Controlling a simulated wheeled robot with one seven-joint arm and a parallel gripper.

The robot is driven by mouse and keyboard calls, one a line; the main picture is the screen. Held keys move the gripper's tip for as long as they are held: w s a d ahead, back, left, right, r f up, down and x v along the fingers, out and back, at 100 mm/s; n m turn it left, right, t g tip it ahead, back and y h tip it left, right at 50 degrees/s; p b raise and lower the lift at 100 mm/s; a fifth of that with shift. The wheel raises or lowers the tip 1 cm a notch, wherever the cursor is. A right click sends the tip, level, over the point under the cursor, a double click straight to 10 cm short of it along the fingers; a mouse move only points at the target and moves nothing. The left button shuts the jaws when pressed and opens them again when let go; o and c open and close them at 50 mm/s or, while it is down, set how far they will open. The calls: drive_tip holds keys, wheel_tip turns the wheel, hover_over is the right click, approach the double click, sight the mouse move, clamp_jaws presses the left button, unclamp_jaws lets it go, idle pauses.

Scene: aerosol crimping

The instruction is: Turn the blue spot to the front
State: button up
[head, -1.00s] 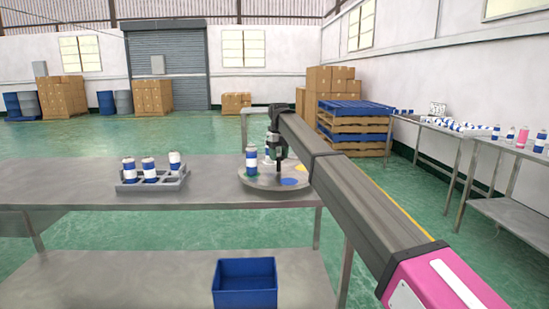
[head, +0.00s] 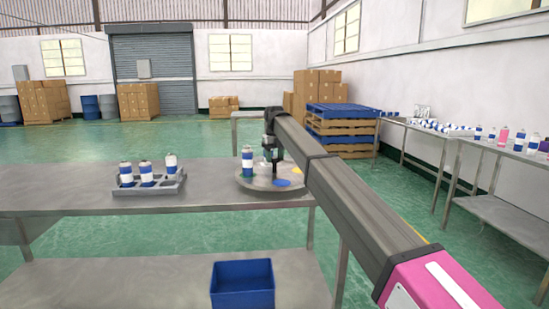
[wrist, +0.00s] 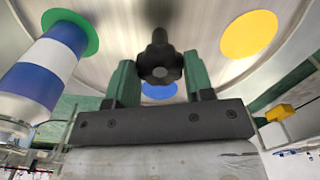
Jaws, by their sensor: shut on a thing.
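The round grey turntable (head: 256,184) sits at the right end of the steel table. Its blue spot (head: 283,183) lies at the front right of the disc in the head view. In the wrist view the blue spot (wrist: 159,91) shows beyond the gripper's bar, partly hidden. A yellow spot (wrist: 249,34) is bare at the upper right, and a blue-and-white can (wrist: 45,70) stands on a green spot (wrist: 72,22) at the left. My gripper (wrist: 154,78) has its green fingers shut on the black star knob (wrist: 158,62) above the disc.
A grey tray (head: 150,188) with several blue-and-white cans stands left on the table (head: 60,200). The can on the turntable (head: 247,160) is close left of my gripper. A blue bin (head: 242,285) is on the lower shelf. Side tables with cans line the right.

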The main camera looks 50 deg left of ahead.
sight(275, 158)
drive_tip(key=o, duration=1.3)
wheel_tip(275, 158, up, 11)
drive_tip(key=shift+f, duration=0.15)
